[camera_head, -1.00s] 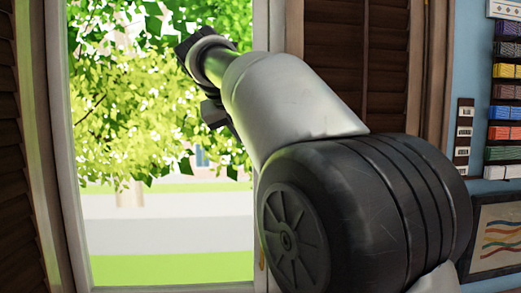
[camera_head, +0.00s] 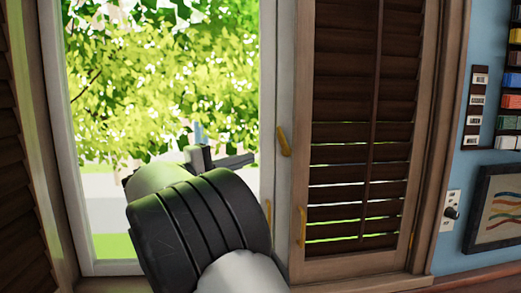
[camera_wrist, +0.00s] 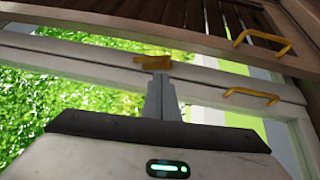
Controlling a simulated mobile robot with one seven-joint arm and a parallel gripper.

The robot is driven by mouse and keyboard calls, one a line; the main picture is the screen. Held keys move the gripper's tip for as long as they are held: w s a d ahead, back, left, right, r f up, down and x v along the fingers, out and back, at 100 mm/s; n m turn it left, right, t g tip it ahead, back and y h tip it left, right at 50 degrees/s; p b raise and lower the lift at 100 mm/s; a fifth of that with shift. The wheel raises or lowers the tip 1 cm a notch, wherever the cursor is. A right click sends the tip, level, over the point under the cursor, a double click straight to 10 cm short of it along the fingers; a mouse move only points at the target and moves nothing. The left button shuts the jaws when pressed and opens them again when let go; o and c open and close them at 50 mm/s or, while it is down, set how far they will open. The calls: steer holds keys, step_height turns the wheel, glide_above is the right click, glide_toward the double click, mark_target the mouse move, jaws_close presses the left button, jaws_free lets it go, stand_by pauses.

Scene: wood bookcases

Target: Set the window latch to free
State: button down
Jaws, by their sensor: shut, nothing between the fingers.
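The window latch (camera_head: 284,141) is a small yellow piece on the white window frame, right of the bright pane. It stands nearly upright, tilted slightly. In the wrist view the latch (camera_wrist: 152,61) lies just beyond my fingertips, roughly along the white frame. My gripper (camera_head: 252,158) is shut and empty, pointing right, with a small gap to the latch in the head view. In the wrist view my closed fingers (camera_wrist: 160,78) overlap the latch's lower edge, and I cannot tell whether they touch. My arm hides the lower part of the pane.
A yellow window handle (camera_head: 268,216) sits below the latch. A yellow handle (camera_head: 302,227) is on the brown louvred shutter (camera_head: 360,150) to the right. Further right are a framed picture (camera_head: 497,208) and a wall switch (camera_head: 452,211). Space before the pane's upper part is clear.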

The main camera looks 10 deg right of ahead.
steer(key=a+f+n+t+h, duration=0.1)
steer(key=a+f+n+t, duration=0.1)
steer(key=a+n, duration=0.1)
steer(key=p, duration=0.2)
glide_toward(280, 135)
steer(key=shift+t, duration=0.4)
steer(key=shift+w+d+r, duration=0.1)
steer(key=shift+w+d, duration=2.25)
steer(key=shift+d, duration=0.05)
steer(key=shift+d+r+m+g+y+p, duration=0.45)
steer(key=shift+d+r+m+g+y, duration=0.15)
steer(key=shift+r+m+g, duration=0.35)
steer(key=shift+d+f+b, duration=0.2)
steer(key=shift+b, duration=0.3)
steer(key=shift+d+r, duration=0.1)
steer(key=shift+r, duration=0.15)
